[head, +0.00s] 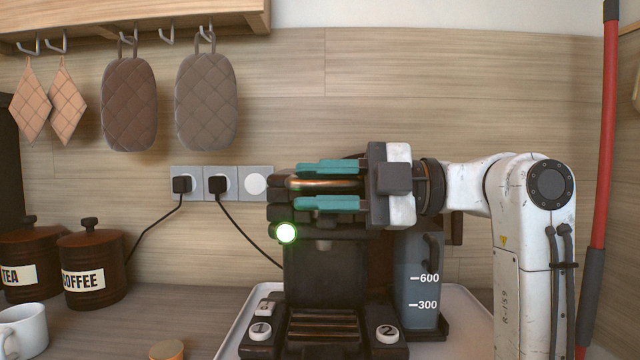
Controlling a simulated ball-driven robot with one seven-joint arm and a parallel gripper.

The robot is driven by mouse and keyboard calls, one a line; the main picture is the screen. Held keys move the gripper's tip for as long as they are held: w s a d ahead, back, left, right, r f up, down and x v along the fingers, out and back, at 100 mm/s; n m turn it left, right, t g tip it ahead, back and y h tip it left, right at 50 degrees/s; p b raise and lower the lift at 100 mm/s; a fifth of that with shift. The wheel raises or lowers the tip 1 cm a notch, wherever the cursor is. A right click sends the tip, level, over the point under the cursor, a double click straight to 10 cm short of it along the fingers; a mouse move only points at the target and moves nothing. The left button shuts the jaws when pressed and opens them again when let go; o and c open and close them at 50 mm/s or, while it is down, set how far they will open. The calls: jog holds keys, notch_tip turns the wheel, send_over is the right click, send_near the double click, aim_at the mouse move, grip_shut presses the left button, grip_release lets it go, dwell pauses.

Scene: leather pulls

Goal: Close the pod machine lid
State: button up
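The dark pod machine (325,275) stands on a pale tray in front of the wall. A round light on its front glows green. A copper-coloured handle bar (318,184) lies level at the top of the machine. My gripper (328,185) reaches in from the right, with one teal finger above the bar and one below. The fingers are apart, and dark gaps show between them and the bar, so it looks open. The fingers and gripper body hide much of the lid (277,197). The lid looks low and roughly level; I cannot tell whether it is fully shut.
A water tank (424,285) is at the machine's right, close under my arm. The tray (462,318) lies beneath. A white mug (24,330) and two brown canisters (92,268) stand at left. A red pole (605,130) rises at right. Cords run to wall sockets (221,183).

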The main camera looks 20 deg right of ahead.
jog(key=shift+o, duration=1.3)
jog(key=shift+f, duration=0.1)
jog(key=shift+d, duration=0.1)
jog(key=p+v, duration=0.1)
jog(key=v, duration=0.9)
jog(key=shift+d, duration=0.35)
